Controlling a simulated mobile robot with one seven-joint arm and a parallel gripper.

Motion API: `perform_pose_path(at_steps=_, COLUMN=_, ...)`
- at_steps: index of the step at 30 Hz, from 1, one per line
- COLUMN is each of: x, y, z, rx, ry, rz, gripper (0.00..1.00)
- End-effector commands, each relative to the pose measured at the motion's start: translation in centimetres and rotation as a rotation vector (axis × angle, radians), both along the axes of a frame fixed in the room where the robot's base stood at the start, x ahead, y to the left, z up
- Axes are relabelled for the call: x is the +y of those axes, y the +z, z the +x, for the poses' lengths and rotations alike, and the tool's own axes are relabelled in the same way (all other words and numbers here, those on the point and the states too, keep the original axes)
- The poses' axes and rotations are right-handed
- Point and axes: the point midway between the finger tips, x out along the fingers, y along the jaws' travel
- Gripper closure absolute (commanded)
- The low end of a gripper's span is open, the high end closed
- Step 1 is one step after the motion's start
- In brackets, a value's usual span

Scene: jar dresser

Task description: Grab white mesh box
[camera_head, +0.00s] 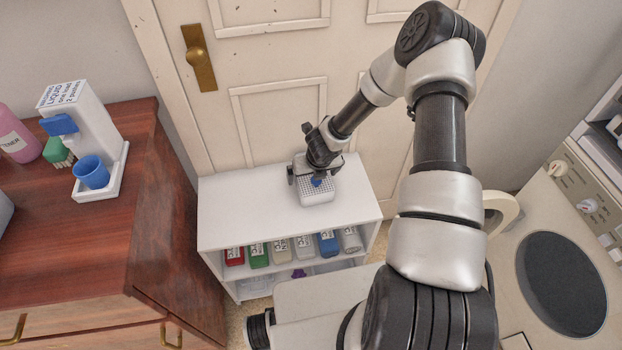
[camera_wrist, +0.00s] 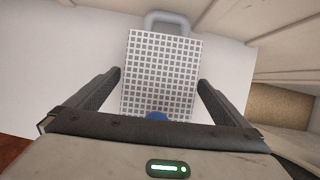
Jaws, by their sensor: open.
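The white mesh box (camera_head: 316,196) stands on top of the low white shelf (camera_head: 235,210) in front of the door. In the wrist view the white mesh box (camera_wrist: 160,72) lies between my two fingers, with its grey handle at the far end. A small blue thing (camera_wrist: 157,116) shows at its near edge, partly hidden by my gripper. My gripper (camera_head: 318,172) is over the box, pointing down. In the wrist view my gripper (camera_wrist: 160,88) is open, one finger on each side of the box. I cannot tell whether the fingers touch it.
Several coloured bottles (camera_head: 258,254) stand on the shelf's lower level. A wooden dresser (camera_head: 125,230) at the left holds a white dispenser (camera_head: 95,125) and a blue cup (camera_head: 91,172). A door (camera_head: 270,110) is behind; a washing machine (camera_head: 560,250) is at the right.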

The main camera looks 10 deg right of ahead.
Motion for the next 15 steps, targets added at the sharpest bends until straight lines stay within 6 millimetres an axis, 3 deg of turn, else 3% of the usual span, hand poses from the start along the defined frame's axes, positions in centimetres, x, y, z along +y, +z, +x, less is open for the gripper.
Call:
perform_pose_path(at_steps=4, x=0.10, y=-1.31, z=0.62, rx=-0.001, ry=-0.001, rz=0.000, gripper=0.00)
perform_pose_path(at_steps=11, x=0.08, y=-1.40, z=0.72, rx=-0.002, ry=0.000, rz=0.000, gripper=0.00)
perform_pose_path(at_steps=15, x=0.08, y=-1.39, z=0.71, rx=-0.002, ry=0.000, rz=0.000, gripper=0.20)
